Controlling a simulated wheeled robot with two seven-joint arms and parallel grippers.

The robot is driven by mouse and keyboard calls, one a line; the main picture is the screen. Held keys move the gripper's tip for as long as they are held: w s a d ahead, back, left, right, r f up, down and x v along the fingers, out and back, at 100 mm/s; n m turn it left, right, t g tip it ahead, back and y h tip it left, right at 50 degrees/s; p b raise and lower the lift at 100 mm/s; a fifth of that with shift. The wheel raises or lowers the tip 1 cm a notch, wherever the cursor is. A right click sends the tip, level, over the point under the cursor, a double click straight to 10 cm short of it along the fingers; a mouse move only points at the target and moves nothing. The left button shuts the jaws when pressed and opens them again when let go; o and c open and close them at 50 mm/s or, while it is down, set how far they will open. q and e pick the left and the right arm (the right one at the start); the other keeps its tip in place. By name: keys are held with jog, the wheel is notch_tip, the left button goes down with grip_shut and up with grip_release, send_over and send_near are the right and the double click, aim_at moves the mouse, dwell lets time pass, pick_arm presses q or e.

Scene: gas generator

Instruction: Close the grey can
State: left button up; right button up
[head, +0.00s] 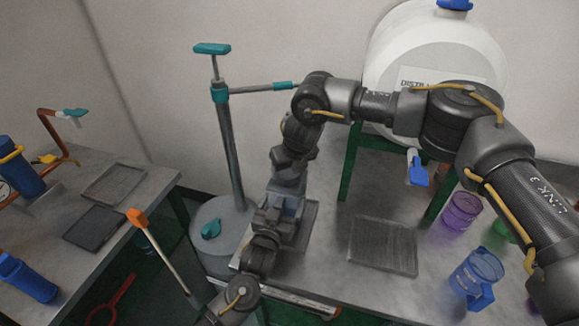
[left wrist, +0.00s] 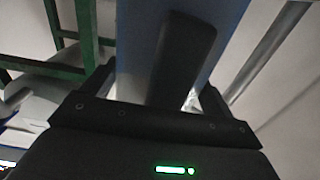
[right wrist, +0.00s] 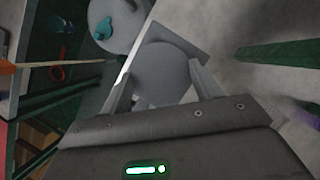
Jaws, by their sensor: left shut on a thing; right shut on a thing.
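The grey can (head: 290,207) stands at the left end of the right-hand table, mostly hidden by my two grippers. My left gripper (head: 272,216) is shut on its body from the front. In the left wrist view a blue-grey surface (left wrist: 222,45) fills the space between the fingers, with a dark shape across it. My right gripper (head: 288,180) comes down from above and is shut on a round grey piece, which looks like the can's lid (right wrist: 160,72). I cannot tell whether this lid is seated on the can.
A grey drum (head: 200,236) with a teal-handled pump stands left of the table. A white tank (head: 400,45) on a green frame stands behind. A flat grey tray (head: 383,245), a purple beaker (head: 460,210) and a blue beaker (head: 476,270) lie to the right.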

jog(key=m, duration=0.1)
jog(key=m+h, duration=0.1)
jog(key=m, duration=0.1)
jog(key=m+h, duration=0.1)
jog(key=m, duration=0.1)
jog(key=shift+a+t, duration=0.3)
jog(key=shift+a, duration=0.05)
jog(key=m+h, duration=0.1)
jog(key=m, duration=0.2)
jog(key=m+h, duration=0.1)
jog(key=m, duration=0.2)
jog(key=shift+g+h, duration=0.3)
jog(key=shift+g, duration=0.1)
jog(key=o, duration=1)
jog(key=shift+c, duration=0.2)
jog(key=shift+r, duration=2.25)
